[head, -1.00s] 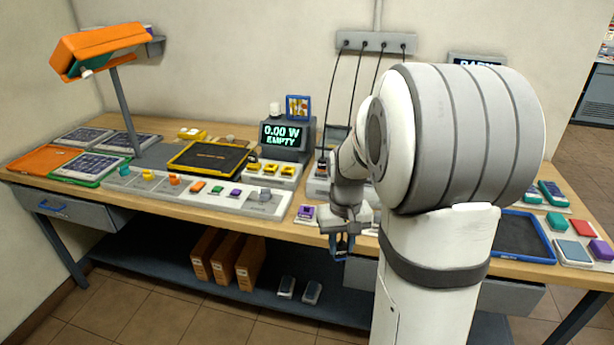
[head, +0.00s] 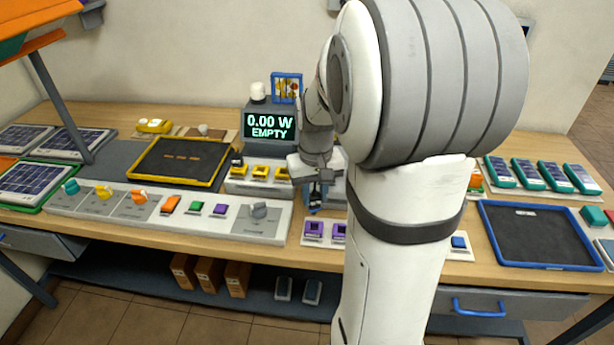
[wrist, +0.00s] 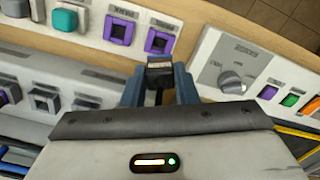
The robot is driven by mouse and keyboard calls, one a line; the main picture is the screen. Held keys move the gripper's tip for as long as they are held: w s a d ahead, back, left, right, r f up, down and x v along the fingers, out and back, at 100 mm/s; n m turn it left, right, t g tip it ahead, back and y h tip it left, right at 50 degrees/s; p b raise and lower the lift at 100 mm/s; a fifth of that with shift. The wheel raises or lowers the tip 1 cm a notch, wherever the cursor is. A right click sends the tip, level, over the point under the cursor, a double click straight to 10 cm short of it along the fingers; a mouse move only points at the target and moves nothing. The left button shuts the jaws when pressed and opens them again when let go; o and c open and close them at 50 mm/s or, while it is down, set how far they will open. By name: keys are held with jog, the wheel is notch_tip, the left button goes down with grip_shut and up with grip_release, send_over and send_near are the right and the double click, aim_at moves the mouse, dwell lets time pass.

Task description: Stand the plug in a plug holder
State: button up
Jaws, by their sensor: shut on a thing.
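My gripper (head: 316,198) is over the front of the bench, between the control strip and the arm's column. In the wrist view its blue-grey fingers (wrist: 158,88) are shut on a small dark plug (wrist: 160,63), mostly hidden between them. Square purple-framed holders (head: 313,230) stand below at the bench's front edge; they also show in the wrist view (wrist: 120,31), just beyond the fingers. A grey block with yellow square holders (head: 260,171) stands behind and left of the gripper. The plug appears apart from the holders; its exact height is unclear.
A white control strip (head: 160,208) with switches and a grey knob (head: 259,210) lies left of the gripper. The display (head: 269,125) reads 0.00 W EMPTY. A yellow-rimmed tray (head: 217,178) lies at left, a blue-rimmed tray (head: 540,262) at right. My arm hides the bench middle.

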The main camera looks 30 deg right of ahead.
aim_at(315, 209)
jog(key=shift+w+f, duration=0.1)
jog(key=shift+f, duration=0.05)
jog(key=shift+d+f+b, duration=0.1)
jog(key=shift+f+b, duration=0.4)
jog(key=shift+b, duration=0.05)
jog(key=shift+f+b, duration=1.65)
jog(key=shift+f, duration=0.55)
jog(key=shift+f+b, duration=0.35)
jog(key=shift+f, duration=0.3)
jog(key=o, duration=0.7)
jog(key=shift+r, duration=0.15)
jog(key=shift+r+p, duration=4.3)
jog(key=shift+r, duration=1.15)
